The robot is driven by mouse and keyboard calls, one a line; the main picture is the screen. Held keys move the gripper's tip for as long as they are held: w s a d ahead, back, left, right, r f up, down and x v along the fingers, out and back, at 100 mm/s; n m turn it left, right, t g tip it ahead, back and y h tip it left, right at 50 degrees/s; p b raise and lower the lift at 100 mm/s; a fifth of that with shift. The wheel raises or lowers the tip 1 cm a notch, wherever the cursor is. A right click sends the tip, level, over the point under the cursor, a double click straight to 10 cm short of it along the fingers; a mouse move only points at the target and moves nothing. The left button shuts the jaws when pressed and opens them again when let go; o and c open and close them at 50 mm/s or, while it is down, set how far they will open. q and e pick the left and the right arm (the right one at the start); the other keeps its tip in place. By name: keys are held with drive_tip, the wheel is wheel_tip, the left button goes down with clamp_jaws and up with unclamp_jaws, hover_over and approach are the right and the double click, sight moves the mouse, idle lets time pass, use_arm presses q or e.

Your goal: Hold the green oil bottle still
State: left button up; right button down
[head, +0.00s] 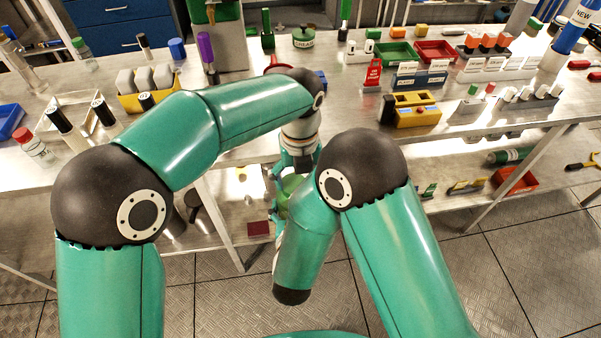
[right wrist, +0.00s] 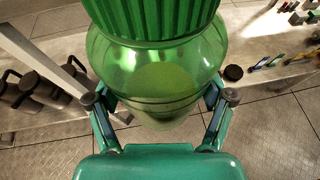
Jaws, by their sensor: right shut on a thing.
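The green oil bottle (right wrist: 160,75) fills the middle of the right wrist view, a translucent green body with a ribbed green cap (right wrist: 150,15). My right gripper (right wrist: 165,103) has a finger on each side of the bottle and is shut on it. In the head view only a small green part of the bottle (head: 291,187) shows beside my right forearm, which hides most of the right gripper. My left gripper (head: 297,160) points down just above the bottle. Its fingers are too small and covered to tell whether they are open or touch the cap.
A lower shelf (head: 455,165) and table legs stand near my arms. The plate floor in front is clear.

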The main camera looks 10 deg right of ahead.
use_arm(q)
drive_tip(key=shift+c, duration=0.2)
drive_tip(key=shift+s+d+f, duration=0.1)
drive_tip(key=shift+d+f, duration=0.05)
drive_tip(key=shift+f, duration=0.05)
clamp_jaws()
